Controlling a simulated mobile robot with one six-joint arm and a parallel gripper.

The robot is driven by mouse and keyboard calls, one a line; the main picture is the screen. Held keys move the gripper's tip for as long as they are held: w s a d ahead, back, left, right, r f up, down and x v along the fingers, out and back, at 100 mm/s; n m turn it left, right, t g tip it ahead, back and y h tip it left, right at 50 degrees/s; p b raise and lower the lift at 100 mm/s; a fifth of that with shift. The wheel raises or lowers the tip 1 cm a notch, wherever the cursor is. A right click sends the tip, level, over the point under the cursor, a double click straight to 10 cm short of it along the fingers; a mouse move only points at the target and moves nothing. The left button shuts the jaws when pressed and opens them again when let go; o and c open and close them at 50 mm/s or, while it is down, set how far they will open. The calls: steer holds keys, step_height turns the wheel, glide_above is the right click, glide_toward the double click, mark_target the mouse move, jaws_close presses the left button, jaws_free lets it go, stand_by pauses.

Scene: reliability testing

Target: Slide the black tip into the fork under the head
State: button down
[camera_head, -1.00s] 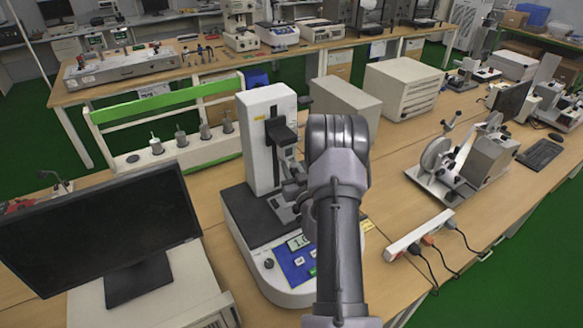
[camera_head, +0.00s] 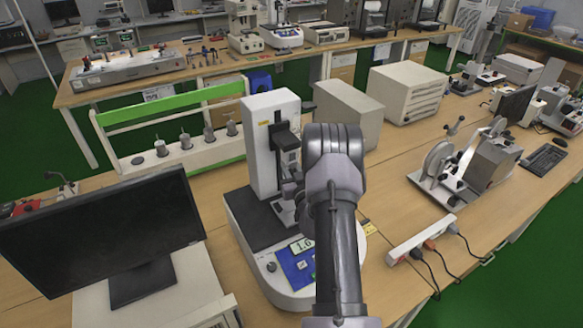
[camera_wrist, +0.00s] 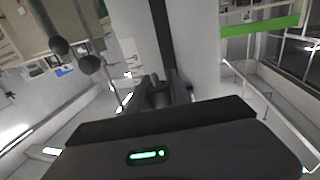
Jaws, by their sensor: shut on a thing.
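The white tester (camera_head: 263,112) stands on the bench. Its black head (camera_head: 285,140) sticks out from the column above the dark base. My gripper (camera_wrist: 160,88) is at the tester, below the head, largely hidden behind my arm in the head view. In the wrist view its fingers are closed around a small grey, rounded piece (camera_wrist: 158,99), and the dark head column (camera_wrist: 162,35) rises just beyond them. I cannot make out the black tip on this piece or the fork under the head, nor whether they touch.
A dark monitor (camera_head: 100,232) stands at left. A white rack with a green bar (camera_head: 170,103) holds several grey fixtures behind the tester. Beige cabinets (camera_head: 404,92) stand behind, and a power strip (camera_head: 422,238) lies at right. Bare bench lies between.

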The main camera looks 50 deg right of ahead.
steer(key=shift+w+d, duration=0.1)
steer(key=shift+w, duration=0.1)
steer(key=shift+x, duration=0.8)
steer(key=shift+w, duration=0.1)
steer(key=c, duration=1.1)
jaws_free()
steer(key=v, duration=1.7)
steer(key=shift+s+a, duration=0.2)
steer(key=shift+s, duration=0.05)
steer(key=shift+f, duration=0.1)
